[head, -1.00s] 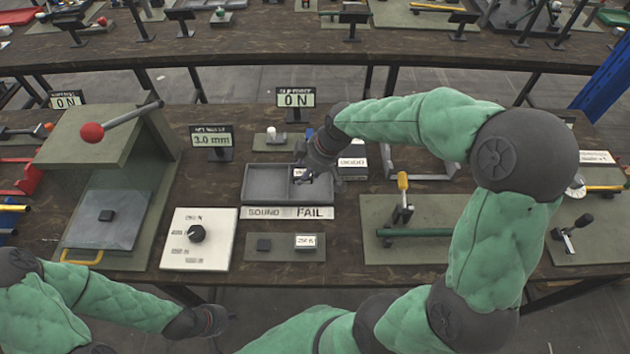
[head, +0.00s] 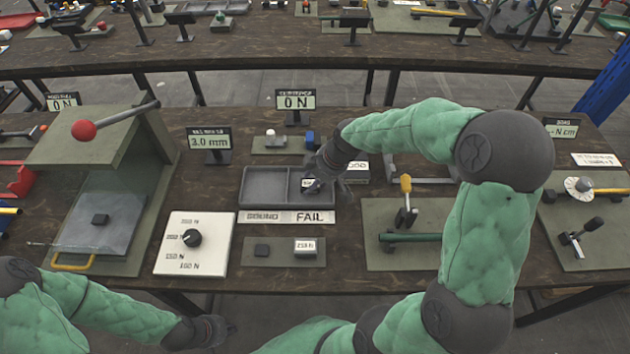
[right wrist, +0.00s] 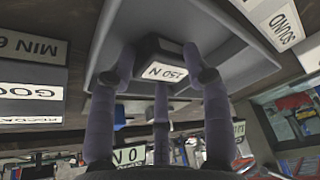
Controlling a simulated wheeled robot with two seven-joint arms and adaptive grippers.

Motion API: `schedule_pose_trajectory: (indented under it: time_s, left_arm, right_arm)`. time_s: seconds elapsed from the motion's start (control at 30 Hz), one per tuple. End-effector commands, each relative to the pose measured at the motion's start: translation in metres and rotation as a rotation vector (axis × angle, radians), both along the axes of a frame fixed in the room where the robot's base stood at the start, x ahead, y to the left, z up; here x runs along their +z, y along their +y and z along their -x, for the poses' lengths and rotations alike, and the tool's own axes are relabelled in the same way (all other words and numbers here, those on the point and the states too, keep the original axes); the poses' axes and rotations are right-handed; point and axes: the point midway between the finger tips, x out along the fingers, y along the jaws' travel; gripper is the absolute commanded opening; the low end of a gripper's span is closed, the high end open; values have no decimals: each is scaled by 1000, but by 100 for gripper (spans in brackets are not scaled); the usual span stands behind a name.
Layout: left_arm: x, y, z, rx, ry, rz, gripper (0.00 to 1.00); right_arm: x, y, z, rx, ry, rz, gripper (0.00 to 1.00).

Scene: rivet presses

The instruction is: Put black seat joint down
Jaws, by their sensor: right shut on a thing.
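A dark block with a white label that seems to read 150 N (right wrist: 165,70) is between the fingers of my right gripper (right wrist: 163,82). The right gripper (head: 312,186) is shut on it at the right compartment of the grey two-part tray (head: 262,203), above the FAIL label. The block is low in that compartment, but I cannot tell whether it touches the floor. The left compartment, above SOUND, is empty. My left gripper (head: 226,328) hangs at the lower left, in front of the table, away from the tray. Its fingers are too dark to judge.
A white dial panel (head: 192,262) and a press with a red-knobbed lever (head: 84,130) stand left. A green-handled fixture (head: 410,238) stands right.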

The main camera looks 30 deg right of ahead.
Motion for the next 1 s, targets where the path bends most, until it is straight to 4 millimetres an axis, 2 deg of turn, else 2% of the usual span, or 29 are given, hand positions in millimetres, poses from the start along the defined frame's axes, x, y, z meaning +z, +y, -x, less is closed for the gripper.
schedule_pose_trajectory:
  time_s: [0.03,0.07,0.1,0.43,0.57,1.0]
  left_arm:
    - [-2,0,0,0,0,0,0]
    - [-3,0,0,0,0,0,0]
    - [-2,0,0,0,0,0,0]
    - [-1,0,0,0,0,0,0]
    - [3,0,0,0,0,0,0]
    - [29,0,0,0,0,0,0]
  right_arm:
    - [-3,0,0,0,0,0,12]
    - [-3,0,0,0,0,0,52]
    - [-2,0,0,0,0,0,59]
    - [-1,0,0,0,1,0,59]
    - [7,-1,1,0,-1,1,59]
    - [84,-19,27,-2,-2,0,59]
